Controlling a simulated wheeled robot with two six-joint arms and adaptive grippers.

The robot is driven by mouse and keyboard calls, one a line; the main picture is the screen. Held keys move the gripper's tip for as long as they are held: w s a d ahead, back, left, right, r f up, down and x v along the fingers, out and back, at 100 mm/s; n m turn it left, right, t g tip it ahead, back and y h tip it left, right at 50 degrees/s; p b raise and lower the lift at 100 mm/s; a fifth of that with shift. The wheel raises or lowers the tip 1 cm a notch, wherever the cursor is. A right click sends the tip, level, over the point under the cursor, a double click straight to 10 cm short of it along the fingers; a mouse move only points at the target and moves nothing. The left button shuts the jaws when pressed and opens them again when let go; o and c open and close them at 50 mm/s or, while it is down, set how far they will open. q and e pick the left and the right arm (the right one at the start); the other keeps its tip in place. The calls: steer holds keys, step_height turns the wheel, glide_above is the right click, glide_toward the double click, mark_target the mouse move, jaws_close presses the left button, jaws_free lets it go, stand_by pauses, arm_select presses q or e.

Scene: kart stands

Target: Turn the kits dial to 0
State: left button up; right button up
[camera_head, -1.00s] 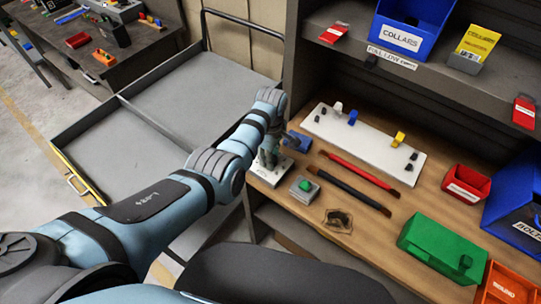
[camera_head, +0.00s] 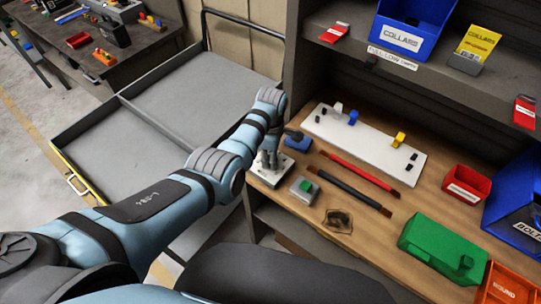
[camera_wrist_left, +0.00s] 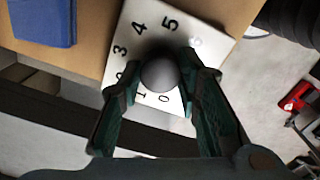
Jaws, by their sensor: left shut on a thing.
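The kits dial is a white plate (camera_head: 266,179) at the left end of the wooden bench. In the left wrist view the plate (camera_wrist_left: 146,15) carries black numbers, with 3, 4 and 5 along the far side and 0 and 1 at the near side. Its round dark grey knob (camera_wrist_left: 160,73) sits between the fingers of my left gripper (camera_wrist_left: 158,84). My left gripper (camera_head: 270,158) is shut on the knob from above. I cannot make out a pointer, so the number it marks is hidden. My right gripper is not in view.
A blue block (camera_head: 297,142) lies close behind the dial. A grey box with a green button (camera_head: 304,188) stands just right of it. A red bar (camera_head: 360,169), a dark bar (camera_head: 354,191) and a white board (camera_head: 365,142) lie further right. A grey cart (camera_head: 125,150) stands left.

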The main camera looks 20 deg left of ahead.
arm_select(q)
steer(key=shift+w+r, duration=0.1)
steer(key=shift+w, duration=0.05)
steer(key=o, duration=0.9)
steer(key=shift+o, duration=1.2)
step_height(320, 180, up, 12)
